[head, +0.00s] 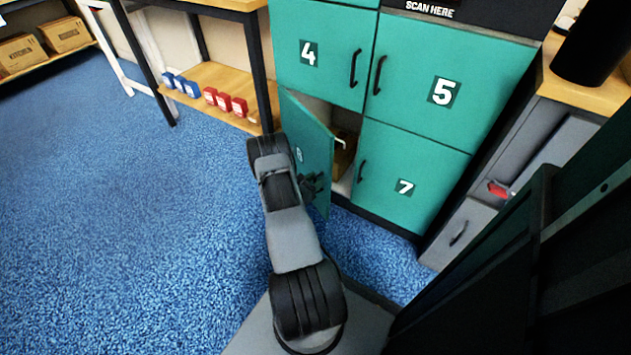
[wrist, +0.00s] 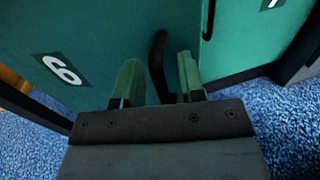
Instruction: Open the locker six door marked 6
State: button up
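The teal locker door marked 6 (head: 310,135) is swung partly open toward me in the head view, with the dark locker interior showing behind it. In the wrist view the door (wrist: 100,30) fills the left side, with its white 6 label (wrist: 60,69) turned sideways. Its black handle (wrist: 159,60) stands between the two green fingertips of my gripper (wrist: 160,78). The fingers are apart, with a gap visible beside the handle. In the head view my gripper (head: 312,186) is at the front of the door, partly hidden by my arm.
A cardboard box (head: 343,155) sits inside the opened locker. Closed doors 4 (head: 325,75), 5 (head: 420,105) and 7 (head: 390,190) surround the opening. A wooden shelf unit (head: 225,75) with red and blue boxes stands left. Blue carpet at left is clear.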

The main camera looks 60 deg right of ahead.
grip_shut()
dwell(0.3)
jog(key=shift+w+d, duration=0.1)
jog(key=shift+d, duration=0.05)
